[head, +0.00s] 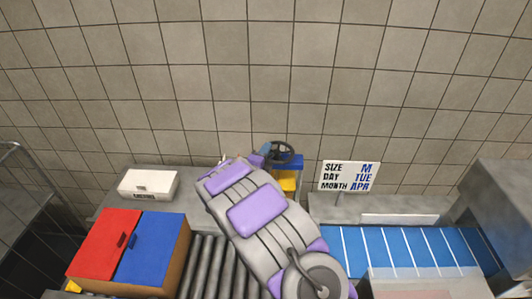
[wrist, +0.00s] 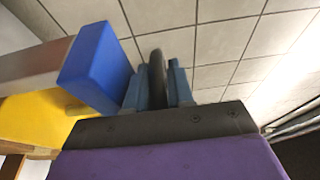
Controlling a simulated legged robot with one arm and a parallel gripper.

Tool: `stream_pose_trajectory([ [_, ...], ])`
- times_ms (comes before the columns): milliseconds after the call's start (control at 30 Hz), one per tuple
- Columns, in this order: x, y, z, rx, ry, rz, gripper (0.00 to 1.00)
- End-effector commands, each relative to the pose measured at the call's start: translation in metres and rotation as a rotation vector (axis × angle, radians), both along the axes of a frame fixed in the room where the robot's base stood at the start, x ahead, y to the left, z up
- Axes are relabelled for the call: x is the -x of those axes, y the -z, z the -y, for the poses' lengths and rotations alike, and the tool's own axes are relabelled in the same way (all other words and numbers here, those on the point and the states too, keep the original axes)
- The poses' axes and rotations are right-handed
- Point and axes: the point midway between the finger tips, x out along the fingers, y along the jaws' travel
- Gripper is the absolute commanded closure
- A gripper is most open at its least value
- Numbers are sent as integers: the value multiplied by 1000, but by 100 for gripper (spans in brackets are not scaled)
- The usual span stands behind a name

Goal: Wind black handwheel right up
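The black handwheel (head: 284,152) stands behind my arm in the head view, by a blue block above a yellow part. In the wrist view a section of its dark rim (wrist: 157,72) stands upright between the two blue-grey fingers of my gripper (wrist: 158,90). The fingers lie close against both sides of the rim, and my gripper looks shut on it. In the head view my gripper (head: 267,150) is at the wheel's left side, partly hidden by my arm. The wheel's hub and lower part are mostly hidden.
A blue block (wrist: 97,68) and a yellow part (wrist: 35,120) are close on the left in the wrist view. A sign (head: 349,176) and blue conveyor (head: 400,245) stand right. Red and blue lids (head: 150,248), rollers (head: 207,265) and a white box (head: 148,184) are left.

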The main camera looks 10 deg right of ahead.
Motion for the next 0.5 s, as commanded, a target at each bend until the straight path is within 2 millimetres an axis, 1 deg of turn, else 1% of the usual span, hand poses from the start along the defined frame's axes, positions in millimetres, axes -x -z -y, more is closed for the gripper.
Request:
stream_pose_trajectory([
  [33,1,2,0,0,1,-4,92],
  [100,0,3,0,-1,1,-5,99],
  [133,0,3,0,-1,1,-5,100],
  [500,1,5,1,-1,-25,-5,100],
])
